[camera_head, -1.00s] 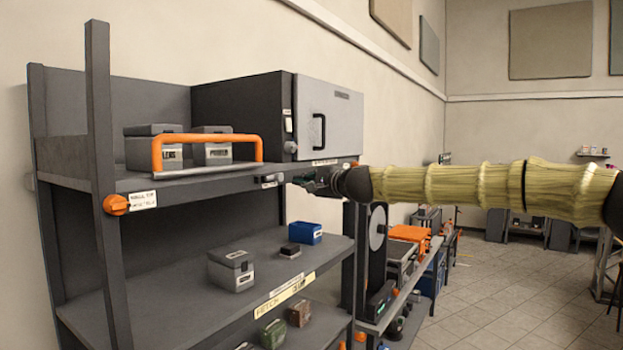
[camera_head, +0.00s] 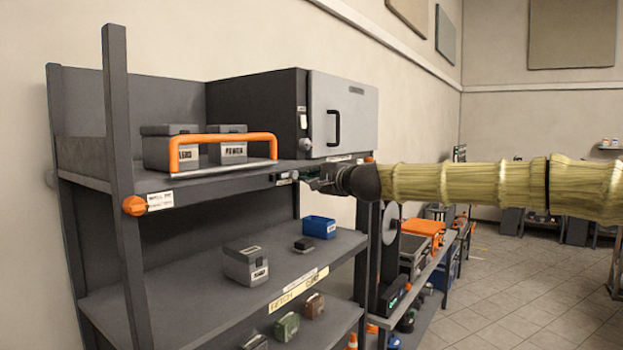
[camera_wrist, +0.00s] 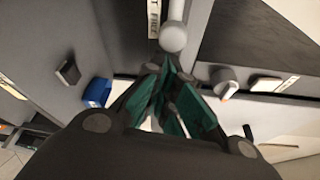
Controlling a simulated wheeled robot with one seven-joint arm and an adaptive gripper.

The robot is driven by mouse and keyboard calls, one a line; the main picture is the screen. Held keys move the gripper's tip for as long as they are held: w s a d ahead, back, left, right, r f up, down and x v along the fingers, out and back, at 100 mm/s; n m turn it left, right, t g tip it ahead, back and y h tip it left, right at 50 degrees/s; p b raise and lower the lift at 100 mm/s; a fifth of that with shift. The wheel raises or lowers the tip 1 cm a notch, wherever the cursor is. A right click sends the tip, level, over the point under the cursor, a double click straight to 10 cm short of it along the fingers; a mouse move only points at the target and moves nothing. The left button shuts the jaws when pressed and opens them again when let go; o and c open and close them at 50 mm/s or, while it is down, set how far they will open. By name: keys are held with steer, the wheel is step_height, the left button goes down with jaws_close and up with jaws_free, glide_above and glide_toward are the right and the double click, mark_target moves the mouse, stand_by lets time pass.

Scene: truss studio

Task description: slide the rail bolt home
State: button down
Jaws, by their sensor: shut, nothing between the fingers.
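The rail bolt looks like a small grey knob (camera_head: 285,178) on the front rail of the top shelf, below the grey cabinet. In the wrist view I take it to be the rounded grey knob (camera_wrist: 222,77) with an orange mark, just right of my fingers. My gripper (camera_head: 312,183) is at the rail, close to the right of the knob. In the wrist view its green-padded fingers (camera_wrist: 167,78) are shut and empty. I cannot tell whether they touch the bolt. The bolt's slot and travel are too small to make out.
A grey cabinet (camera_head: 343,95) stands on the top shelf, near my gripper. A ball-ended lever (camera_wrist: 173,37) is just ahead of the fingers. A blue bin (camera_head: 318,227) sits on the lower shelf.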

steer(key=s+a+b, duration=0.1)
steer(key=s+a, duration=0.1)
steer(key=shift+s+f+b, duration=0.1)
steer(key=shift+s+b, duration=0.3)
steer(key=w+d+f+b, duration=0.1)
steer(key=w+d+b, duration=0.1)
steer(key=w+d, duration=0.15)
steer(key=a+b+v, duration=0.1)
steer(key=b+v, duration=0.2)
steer(key=v, duration=0.6)
steer(key=shift+s, duration=0.55)
